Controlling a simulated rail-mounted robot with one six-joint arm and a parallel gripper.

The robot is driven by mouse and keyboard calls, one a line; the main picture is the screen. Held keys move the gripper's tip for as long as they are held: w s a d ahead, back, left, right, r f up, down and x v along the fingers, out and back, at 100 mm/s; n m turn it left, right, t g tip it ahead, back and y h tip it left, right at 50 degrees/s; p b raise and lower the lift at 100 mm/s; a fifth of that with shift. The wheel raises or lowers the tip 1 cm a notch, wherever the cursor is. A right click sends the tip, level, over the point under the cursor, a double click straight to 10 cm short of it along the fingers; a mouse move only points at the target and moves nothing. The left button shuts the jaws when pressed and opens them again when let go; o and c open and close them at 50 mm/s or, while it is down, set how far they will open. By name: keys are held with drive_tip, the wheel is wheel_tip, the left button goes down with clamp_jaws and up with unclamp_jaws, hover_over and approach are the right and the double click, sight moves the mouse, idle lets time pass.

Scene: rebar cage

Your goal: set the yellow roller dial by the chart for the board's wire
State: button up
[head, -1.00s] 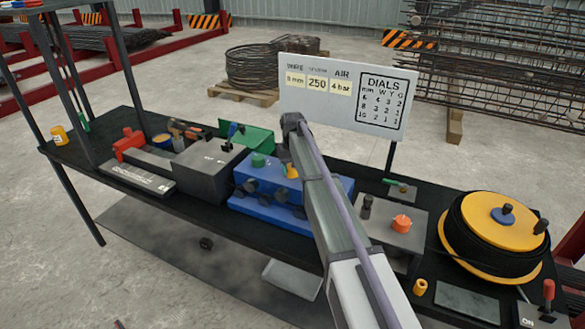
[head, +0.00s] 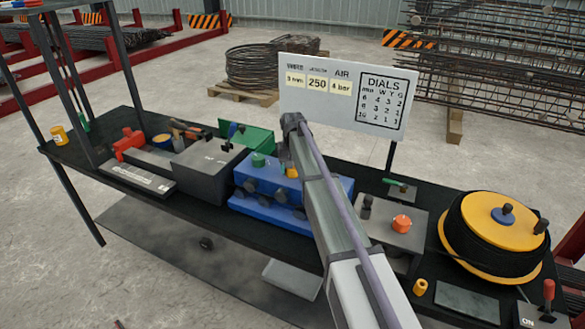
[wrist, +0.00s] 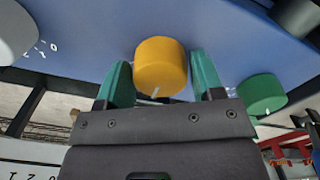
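The yellow roller dial (wrist: 160,66) is on the blue straightener block (wrist: 90,35), with a white pointer line on its face near the lower edge. My gripper (wrist: 162,72) is open, its two green fingers on either side of the dial with narrow gaps. In the head view the dial (head: 292,172) is partly hidden by my gripper (head: 290,155). A green dial (wrist: 262,94) sits to the right and a white dial (wrist: 15,35) to the left in the wrist view. The board (head: 340,95) has a wire card that seems to read 8 mm, and a DIALS chart (head: 381,100).
A grey box (head: 210,165) stands left of the blue block. An orange knob (head: 401,222) on a grey box and a yellow wire spool (head: 495,215) stand to the right. The chart's small digits are hard to read. My arm crosses the bench front.

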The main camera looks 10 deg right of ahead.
drive_tip(key=o, duration=0.3)
drive_tip(key=shift+r, duration=0.1)
wheel_tip(320, 180, up, 11)
drive_tip(key=p, duration=1.1)
drive_tip(key=shift+f, duration=0.2)
drive_tip(key=s+f+b, duration=0.3)
drive_tip(key=s, duration=0.9)
drive_tip(key=s+f+b, duration=0.3)
drive_tip(key=s, duration=1)
drive_tip(key=s+f+n+b, duration=0.1)
drive_tip(key=s+f+b, duration=0.2)
drive_tip(key=s, duration=1)
drive_tip(key=shift+s, duration=0.2)
